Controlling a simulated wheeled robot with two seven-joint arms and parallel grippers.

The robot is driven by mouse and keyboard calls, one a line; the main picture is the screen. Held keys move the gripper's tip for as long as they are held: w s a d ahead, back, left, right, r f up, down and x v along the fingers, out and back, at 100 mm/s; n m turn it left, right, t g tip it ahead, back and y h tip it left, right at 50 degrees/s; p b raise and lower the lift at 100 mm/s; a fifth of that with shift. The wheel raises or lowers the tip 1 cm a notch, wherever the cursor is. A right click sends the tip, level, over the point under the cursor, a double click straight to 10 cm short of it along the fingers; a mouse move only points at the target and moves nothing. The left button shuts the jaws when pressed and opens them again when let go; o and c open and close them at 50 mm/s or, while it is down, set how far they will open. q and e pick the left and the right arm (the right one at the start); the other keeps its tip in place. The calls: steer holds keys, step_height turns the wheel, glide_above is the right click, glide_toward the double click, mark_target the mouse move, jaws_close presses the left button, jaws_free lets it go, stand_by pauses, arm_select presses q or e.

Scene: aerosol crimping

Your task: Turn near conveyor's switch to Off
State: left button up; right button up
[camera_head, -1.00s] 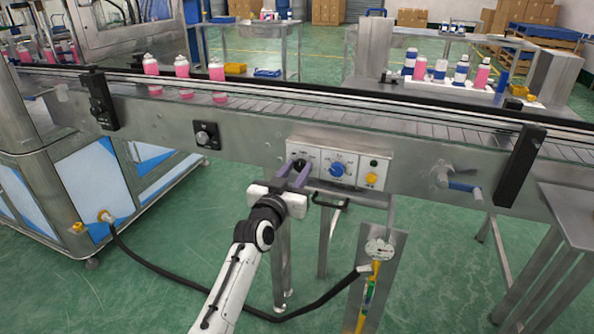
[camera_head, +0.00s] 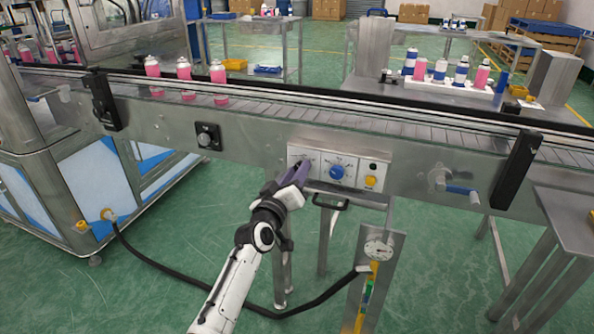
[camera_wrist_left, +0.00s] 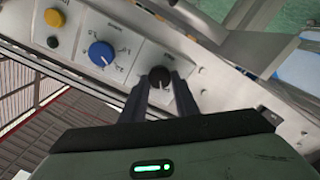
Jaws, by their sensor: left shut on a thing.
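The conveyor's control panel (camera_head: 318,159) is a light metal plate on the side of the near conveyor (camera_head: 258,141). In the left wrist view a black switch knob (camera_wrist_left: 159,77) sits at the end of the panel, with a larger blue dial (camera_wrist_left: 101,53) beside it. My left gripper (camera_wrist_left: 160,84) is shut on the black knob, one finger on each side. In the head view my left gripper (camera_head: 297,173) is tilted at the panel's left part and hides the knob. The knob's exact pointer position is hard to read. My right gripper is not in view.
A yellow button (camera_head: 370,182) is on the panel's right. A separate black knob box (camera_head: 208,136) is to the left, and a blue-handled crank (camera_head: 460,190) to the right. Pink bottles (camera_head: 184,69) stand on the conveyor. A black hose (camera_head: 190,285) crosses the floor below.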

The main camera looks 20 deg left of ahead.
arm_select(q)
steer(key=shift+n, duration=1.2)
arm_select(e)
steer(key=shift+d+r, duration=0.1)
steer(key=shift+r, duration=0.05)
arm_select(q)
steer(key=o, duration=1.1)
steer(key=shift+c, duration=0.2)
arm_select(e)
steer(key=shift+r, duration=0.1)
arm_select(q)
steer(key=s+p, duration=0.6)
steer(key=s, duration=0.4)
steer(key=shift+s+a, duration=0.2)
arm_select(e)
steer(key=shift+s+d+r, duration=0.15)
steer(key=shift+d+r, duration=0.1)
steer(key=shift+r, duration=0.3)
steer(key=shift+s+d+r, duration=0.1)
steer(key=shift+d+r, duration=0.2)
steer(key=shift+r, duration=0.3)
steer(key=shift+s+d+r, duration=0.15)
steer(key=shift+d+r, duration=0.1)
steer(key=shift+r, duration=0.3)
